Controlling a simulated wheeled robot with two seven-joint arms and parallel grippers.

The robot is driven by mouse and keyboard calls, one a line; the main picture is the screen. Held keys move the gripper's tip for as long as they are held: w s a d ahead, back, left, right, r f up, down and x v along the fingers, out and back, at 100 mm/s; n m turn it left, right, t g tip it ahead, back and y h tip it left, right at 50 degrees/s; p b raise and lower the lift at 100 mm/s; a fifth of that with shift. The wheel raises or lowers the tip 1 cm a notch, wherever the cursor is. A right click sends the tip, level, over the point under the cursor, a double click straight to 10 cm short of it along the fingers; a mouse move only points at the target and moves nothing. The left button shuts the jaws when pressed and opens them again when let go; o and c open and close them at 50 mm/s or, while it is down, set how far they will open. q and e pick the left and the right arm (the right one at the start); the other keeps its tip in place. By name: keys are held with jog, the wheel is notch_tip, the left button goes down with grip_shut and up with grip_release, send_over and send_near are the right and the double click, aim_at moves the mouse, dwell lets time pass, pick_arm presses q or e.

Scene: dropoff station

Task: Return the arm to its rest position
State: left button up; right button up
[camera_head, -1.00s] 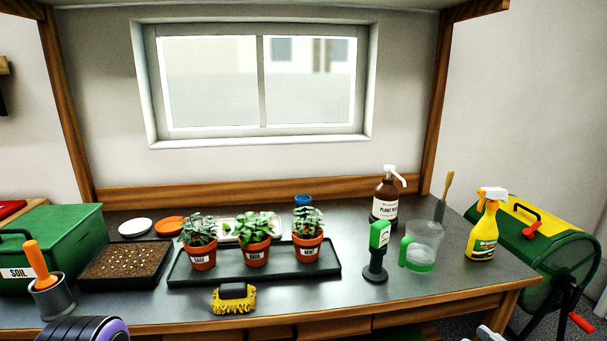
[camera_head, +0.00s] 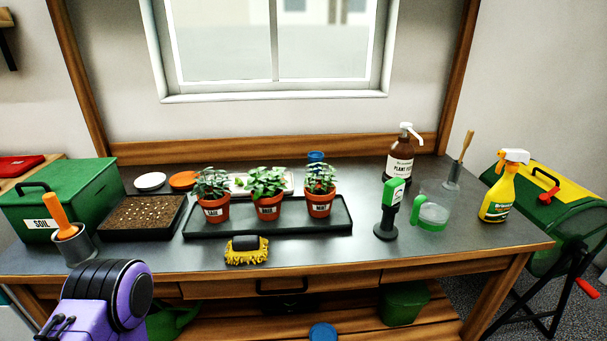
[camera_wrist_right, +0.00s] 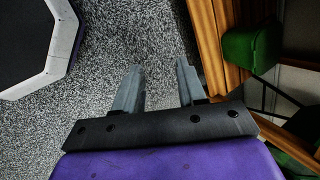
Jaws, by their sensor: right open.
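My right gripper (camera_wrist_right: 159,85) shows in the right wrist view. Its two grey fingers are apart with nothing between them, above speckled grey floor. It is not in the head view now. A purple and black part of my left arm (camera_head: 105,300) shows at the lower left of the head view, in front of the bench; the left gripper itself is not visible.
The bench (camera_head: 320,262) holds a black tray (camera_head: 345,228) with three potted plants, a yellow scrubber (camera_head: 247,251), a green soil box (camera_head: 95,190), bottles and a jug (camera_head: 432,212). In the wrist view, wooden bench parts (camera_wrist_right: 210,45) and a green bin (camera_wrist_right: 250,45) are at right.

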jog(key=s+d+f+n+g+h, duration=0.2)
jog(key=s+d+f+n+h, duration=0.3)
jog(key=s+n, duration=0.6)
jog(key=d+n, duration=0.1)
jog(key=d, duration=0.1)
jog(key=shift+d, duration=0.35)
jog(key=shift+f, duration=0.1)
